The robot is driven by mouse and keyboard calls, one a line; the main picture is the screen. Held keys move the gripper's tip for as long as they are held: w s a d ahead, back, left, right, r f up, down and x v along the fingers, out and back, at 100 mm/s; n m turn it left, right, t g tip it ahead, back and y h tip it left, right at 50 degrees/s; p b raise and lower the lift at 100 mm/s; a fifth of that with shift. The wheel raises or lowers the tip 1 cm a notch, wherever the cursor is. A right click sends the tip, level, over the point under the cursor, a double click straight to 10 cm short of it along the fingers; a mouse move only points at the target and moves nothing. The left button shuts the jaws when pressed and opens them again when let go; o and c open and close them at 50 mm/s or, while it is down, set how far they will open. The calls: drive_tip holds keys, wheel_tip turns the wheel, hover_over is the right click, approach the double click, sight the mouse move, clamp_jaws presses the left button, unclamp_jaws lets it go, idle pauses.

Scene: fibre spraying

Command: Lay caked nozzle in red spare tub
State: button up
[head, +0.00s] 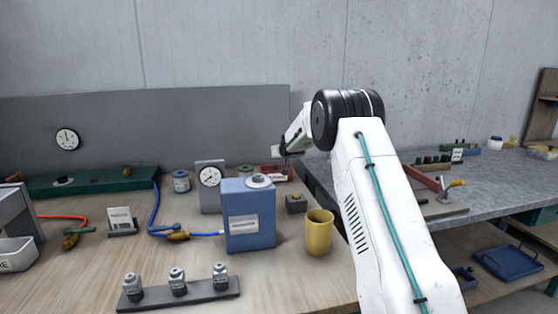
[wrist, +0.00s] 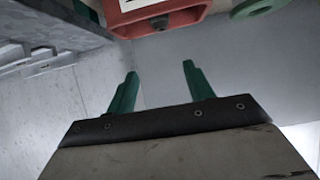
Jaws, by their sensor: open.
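My gripper (wrist: 157,85) is open, its two green fingers apart with nothing seen between them. In the head view it is beyond the blue box, mostly hidden by my arm. The red tub (head: 268,177) stands at the back of the wooden bench, close to my gripper and partly hidden. In the wrist view a red tub wall (wrist: 125,20) with a white label shows just beyond the fingertips. A dark piece (wrist: 166,20) shows at the tub; I cannot tell whether it is the caked nozzle. Three grey-capped pieces (head: 177,282) stand upright on a rack at the bench front.
A blue box (head: 249,222) and a yellow cup (head: 319,238) stand in front of the tub. A dial gauge (head: 210,180) and small tins are nearby. Hoses lie at left. A grey bench (head: 400,180) with tools is at right.

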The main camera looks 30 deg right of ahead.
drive_tip(key=s+a+r+g+h, duration=0.1)
drive_tip(key=s+a+r, duration=0.2)
drive_tip(key=s+r, duration=0.35)
drive_tip(key=s+a+r+m+g+h, duration=0.1)
drive_tip(key=s+a+r, duration=0.25)
drive_tip(key=s, duration=0.65)
drive_tip(key=s+a+r+g+h, duration=0.1)
drive_tip(key=s+a+r, duration=0.2)
drive_tip(key=s+r, duration=0.4)
drive_tip(key=s+a+f+n+g+y, duration=0.1)
drive_tip(key=s+a, duration=0.5)
drive_tip(key=s, duration=0.8)
drive_tip(key=s+a+f+n+g+y, duration=0.2)
drive_tip(key=s+a+f, duration=0.4)
drive_tip(key=s, duration=0.9)
drive_tip(key=s+a+f+n+g+y, duration=0.1)
drive_tip(key=s+a+f+g+y, duration=0.2)
drive_tip(key=s+a, duration=0.4)
drive_tip(key=s+g, duration=0.1)
drive_tip(key=s, duration=0.7)
drive_tip(key=shift+s+a+f+y, duration=0.2)
drive_tip(key=shift+a+y, duration=0.05)
drive_tip(key=shift+y, duration=0.15)
